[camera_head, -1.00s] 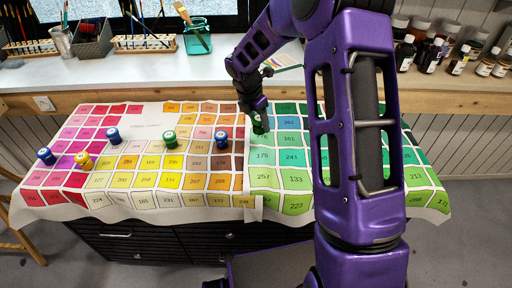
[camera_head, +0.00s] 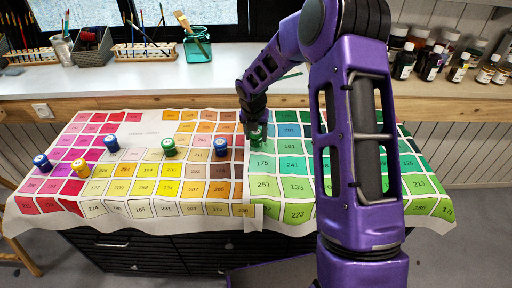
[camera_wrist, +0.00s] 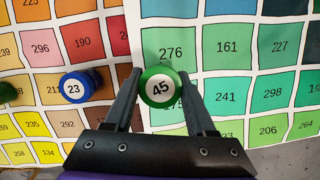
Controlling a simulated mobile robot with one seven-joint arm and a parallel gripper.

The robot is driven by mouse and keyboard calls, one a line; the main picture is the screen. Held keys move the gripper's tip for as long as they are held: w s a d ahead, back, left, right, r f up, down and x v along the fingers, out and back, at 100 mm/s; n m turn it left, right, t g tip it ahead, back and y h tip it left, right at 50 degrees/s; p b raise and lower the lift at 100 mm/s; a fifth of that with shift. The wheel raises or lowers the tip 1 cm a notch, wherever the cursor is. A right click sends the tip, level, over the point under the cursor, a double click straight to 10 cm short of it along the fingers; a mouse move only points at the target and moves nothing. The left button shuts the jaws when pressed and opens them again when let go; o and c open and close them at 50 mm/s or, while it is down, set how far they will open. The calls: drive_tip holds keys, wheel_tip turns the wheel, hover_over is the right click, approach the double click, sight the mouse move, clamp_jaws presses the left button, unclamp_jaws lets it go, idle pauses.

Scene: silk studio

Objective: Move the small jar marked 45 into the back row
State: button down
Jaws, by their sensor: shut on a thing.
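The small jar marked 45 (camera_wrist: 161,88) has a green lid with a white top and sits between my two fingers in the wrist view. In the head view this jar (camera_head: 257,133) is partly hidden by my gripper (camera_head: 255,121). My gripper (camera_wrist: 160,76) is shut on it.
A blue jar marked 23 (camera_wrist: 76,86) stands close on the left. Another green jar (camera_head: 169,146), more blue jars (camera_head: 111,143) and a yellow jar (camera_head: 81,168) stand further left. A shelf behind holds brushes, a teal glass jar (camera_head: 197,45) and dark bottles (camera_head: 432,66).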

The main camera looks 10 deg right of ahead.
sight(256, 145)
drive_tip(key=shift+f+b, duration=0.35)
drive_tip(key=shift+f, duration=1.7)
drive_tip(key=shift+f, duration=0.1)
drive_tip(key=shift+c, duration=1.1)
unclamp_jaws()
drive_tip(key=p+v, duration=0.2)
drive_tip(key=v, duration=1)
